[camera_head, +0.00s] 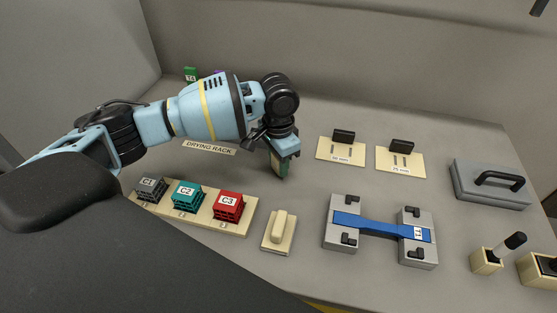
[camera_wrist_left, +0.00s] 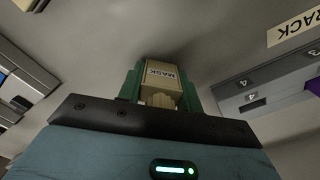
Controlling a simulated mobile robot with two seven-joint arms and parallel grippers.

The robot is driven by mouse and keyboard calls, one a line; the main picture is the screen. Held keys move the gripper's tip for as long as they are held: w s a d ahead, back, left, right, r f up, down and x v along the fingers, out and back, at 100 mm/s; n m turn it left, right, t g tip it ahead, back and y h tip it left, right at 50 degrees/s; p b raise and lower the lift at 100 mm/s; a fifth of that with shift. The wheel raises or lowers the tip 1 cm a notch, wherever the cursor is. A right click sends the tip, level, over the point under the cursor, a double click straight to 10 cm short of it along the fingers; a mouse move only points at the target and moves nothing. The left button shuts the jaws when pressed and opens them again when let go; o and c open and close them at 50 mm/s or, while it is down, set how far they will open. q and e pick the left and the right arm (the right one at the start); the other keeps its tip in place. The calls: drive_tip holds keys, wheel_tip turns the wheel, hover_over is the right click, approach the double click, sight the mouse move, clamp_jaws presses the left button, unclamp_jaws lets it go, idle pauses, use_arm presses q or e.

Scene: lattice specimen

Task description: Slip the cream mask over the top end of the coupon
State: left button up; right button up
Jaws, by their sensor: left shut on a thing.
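My left gripper (camera_head: 284,163) points down above the middle of the table. Its green fingers are shut on the cream mask (camera_wrist_left: 160,76), a small block marked MASK, which shows between the fingertips in the left wrist view. In the head view the mask is mostly hidden by the fingers. A blue strip with wide ends (camera_head: 380,227), apparently the coupon, lies flat across a grey two-block fixture (camera_head: 340,243) with black clamps, right of and nearer than the gripper. A white label is on its right end. The mask is apart from it. My right gripper is not in view.
A cream rack (camera_head: 207,217) holds grey, teal and red blocks at the left. A cream block (camera_head: 279,231) stands left of the fixture. Cream plates (camera_head: 341,150) with black pieces are behind it. A grey lidded box (camera_head: 490,184) and a handled holder (camera_head: 487,261) are right.

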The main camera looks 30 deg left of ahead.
use_arm(q)
drive_tip(key=shift+f, duration=0.1)
drive_tip(key=o, duration=1)
drive_tip(key=shift+c, duration=0.2)
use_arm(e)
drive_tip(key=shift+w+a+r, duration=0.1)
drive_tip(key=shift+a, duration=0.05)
use_arm(q)
wheel_tip(320, 180, up, 11)
drive_tip(key=shift+r+p, duration=0.1)
drive_tip(key=shift+p, duration=0.45)
drive_tip(key=shift+r, duration=0.5)
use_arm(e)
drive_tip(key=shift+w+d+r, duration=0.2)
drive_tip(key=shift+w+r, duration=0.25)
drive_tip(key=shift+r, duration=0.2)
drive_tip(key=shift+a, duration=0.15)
use_arm(q)
drive_tip(key=shift+f, duration=0.1)
